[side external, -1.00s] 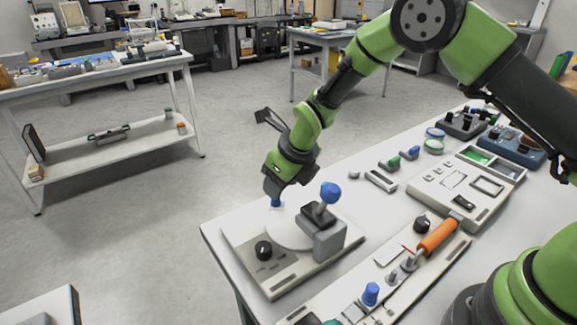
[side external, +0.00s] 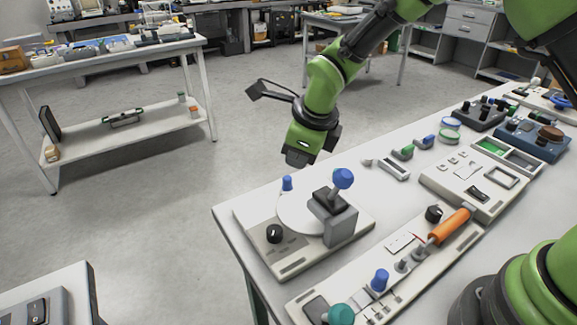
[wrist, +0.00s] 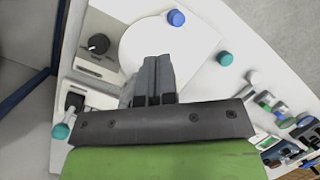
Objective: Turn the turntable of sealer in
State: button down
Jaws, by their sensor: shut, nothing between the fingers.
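The sealer (side external: 285,262) is a pale box near the left end of the table. Its round white turntable (side external: 296,214) carries an upright blue peg (side external: 287,184) at the far-left rim. A grey press post (side external: 341,227) with a blue ball-topped lever (side external: 343,178) stands at the turntable's right. A black dial (side external: 274,233) is at the front left. My gripper (side external: 298,160) is shut and empty, above and apart from the peg. In the wrist view its fingers (wrist: 152,70) overlap the turntable (wrist: 160,42), with the blue peg (wrist: 176,18) beyond their tips.
A long panel with an orange handle (side external: 450,225) and a blue knob (side external: 380,279) lies in front of the sealer. Small tools and another pale device (side external: 470,180) stand to the right. Open floor lies behind the table.

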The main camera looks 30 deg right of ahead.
jog(key=s+a+n+t+h, duration=0.1)
jog(key=a+n+h, duration=0.3)
jog(key=n, duration=1.1)
jog(key=s+a+n+t+h, duration=0.1)
jog(key=a+n, duration=0.4)
jog(key=n, duration=1)
jog(key=shift+m, duration=0.3)
jog(key=x, duration=0.9)
jog(key=shift+f, duration=0.2)
jog(key=d, duration=0.1)
jog(key=w+d, duration=0.1)
jog(key=d, duration=0.1)
jog(key=shift+f, duration=0.15)
jog(key=shift+w+d, duration=0.15)
jog(key=shift+d, duration=0.3)
